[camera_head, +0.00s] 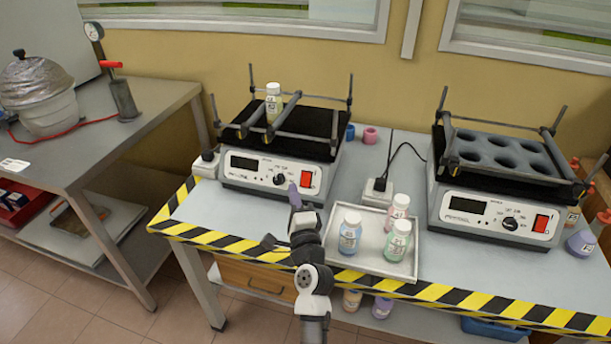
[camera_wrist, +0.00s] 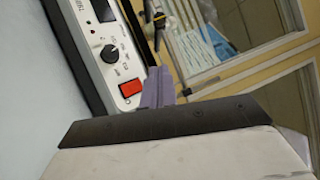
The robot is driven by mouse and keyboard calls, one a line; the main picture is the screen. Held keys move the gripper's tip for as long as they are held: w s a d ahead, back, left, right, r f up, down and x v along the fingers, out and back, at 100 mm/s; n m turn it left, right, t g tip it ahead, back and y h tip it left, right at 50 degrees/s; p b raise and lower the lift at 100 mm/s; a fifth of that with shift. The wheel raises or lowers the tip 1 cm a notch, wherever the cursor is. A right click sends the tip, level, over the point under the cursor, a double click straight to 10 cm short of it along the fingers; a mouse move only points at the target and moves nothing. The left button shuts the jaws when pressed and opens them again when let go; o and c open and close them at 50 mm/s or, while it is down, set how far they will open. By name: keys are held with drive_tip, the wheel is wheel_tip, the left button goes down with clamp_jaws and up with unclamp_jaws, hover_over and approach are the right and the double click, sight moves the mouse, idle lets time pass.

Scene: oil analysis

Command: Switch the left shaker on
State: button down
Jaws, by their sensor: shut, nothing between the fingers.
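The left shaker (camera_head: 262,172) is a white-fronted box with a black platform and a rod frame. Its front panel has a dark display (camera_head: 243,163), a black knob (camera_head: 279,179) and a red switch (camera_head: 306,179) at the right end. In the wrist view the red switch (camera_wrist: 130,88) and the knob (camera_wrist: 109,53) show clearly. My gripper (camera_head: 293,188) is shut and empty, just in front of the panel between knob and switch in the head view. In the wrist view its purple fingers (camera_wrist: 158,88) lie beside the switch; I cannot tell whether they touch it.
A bottle (camera_head: 273,104) stands on the left shaker. A metal tray (camera_head: 375,267) with several bottles stands right of my arm. The right shaker (camera_head: 493,217) has its own red switch (camera_head: 540,222). Yellow-black tape (camera_head: 200,235) marks the table edge. A power socket (camera_head: 377,191) sits between the shakers.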

sight(305, 182)
drive_tip(key=shift+w, duration=0.1)
drive_tip(key=shift+w+d+f+b, duration=0.45)
drive_tip(key=shift+w+b, duration=0.45)
drive_tip(key=shift+w, duration=0.35)
drive_tip(key=shift+w+d+f+b, duration=0.4)
drive_tip(key=shift+w+f+b, duration=0.2)
drive_tip(key=shift+w+b, duration=0.55)
drive_tip(key=shift+w+d+f+b, duration=0.45)
drive_tip(key=shift+w+b, duration=0.25)
drive_tip(key=shift+w, duration=0.7)
drive_tip(key=shift+f, duration=0.1)
drive_tip(key=shift+w+f+b, duration=0.1)
drive_tip(key=shift+w+b, duration=0.2)
drive_tip(key=shift+w, duration=0.1)
